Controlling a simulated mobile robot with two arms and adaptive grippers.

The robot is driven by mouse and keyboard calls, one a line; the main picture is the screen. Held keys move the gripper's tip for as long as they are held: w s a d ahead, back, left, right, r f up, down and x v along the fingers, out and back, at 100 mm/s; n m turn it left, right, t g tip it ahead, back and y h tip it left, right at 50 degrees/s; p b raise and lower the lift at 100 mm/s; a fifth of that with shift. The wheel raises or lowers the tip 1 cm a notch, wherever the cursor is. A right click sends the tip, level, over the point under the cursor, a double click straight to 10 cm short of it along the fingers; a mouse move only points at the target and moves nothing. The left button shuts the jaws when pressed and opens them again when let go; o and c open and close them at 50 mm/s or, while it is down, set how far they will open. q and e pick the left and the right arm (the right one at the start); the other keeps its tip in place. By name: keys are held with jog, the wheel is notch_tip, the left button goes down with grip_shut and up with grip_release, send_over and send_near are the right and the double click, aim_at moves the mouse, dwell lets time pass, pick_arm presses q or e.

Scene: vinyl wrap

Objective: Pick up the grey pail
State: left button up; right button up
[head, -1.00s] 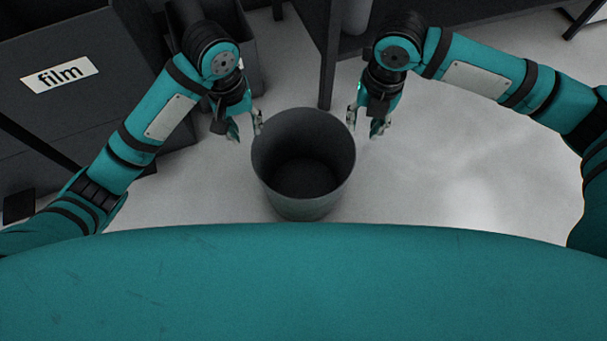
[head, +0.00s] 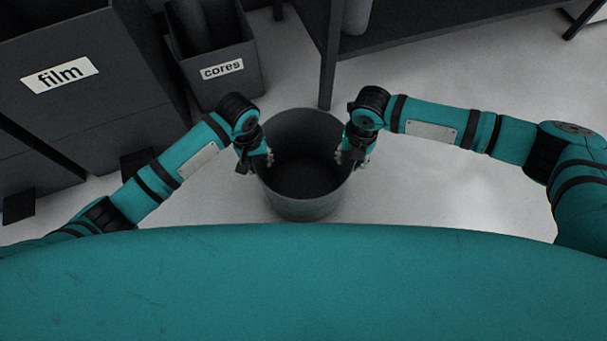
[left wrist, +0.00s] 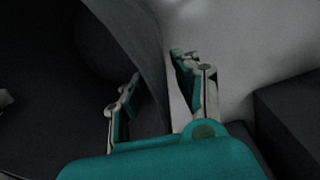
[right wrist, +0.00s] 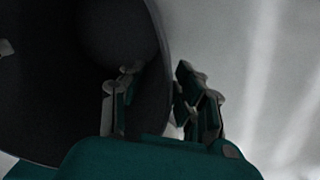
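The grey pail (head: 304,208) stands upright on the floor in front of me, its mouth open upward and empty as far as I can see. My left gripper (head: 266,157) is at the left side of its rim. In the left wrist view the pail's wall (left wrist: 148,52) runs between the spread fingers (left wrist: 160,85), one inside and one outside. My right gripper (head: 349,157) is at the right side of the rim. In the right wrist view its fingers (right wrist: 157,85) also straddle the wall (right wrist: 158,45), with a gap showing. Both grippers look open.
A dark bin labelled "film" (head: 100,100) stands at left, and a smaller bin labelled "cores" (head: 222,85) stands behind the pail to the left. A dark shelf (head: 430,30) with a leg (head: 328,75) is behind. The floor at right (head: 460,195) is clear.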

pick_arm(q)
jog(key=shift+f, duration=0.15)
pick_arm(e)
jog(key=shift+f, duration=0.15)
pick_arm(q)
jog(key=shift+c, duration=0.2)
pick_arm(e)
jog(key=shift+c, duration=0.2)
pick_arm(q)
grip_shut()
pick_arm(e)
grip_shut()
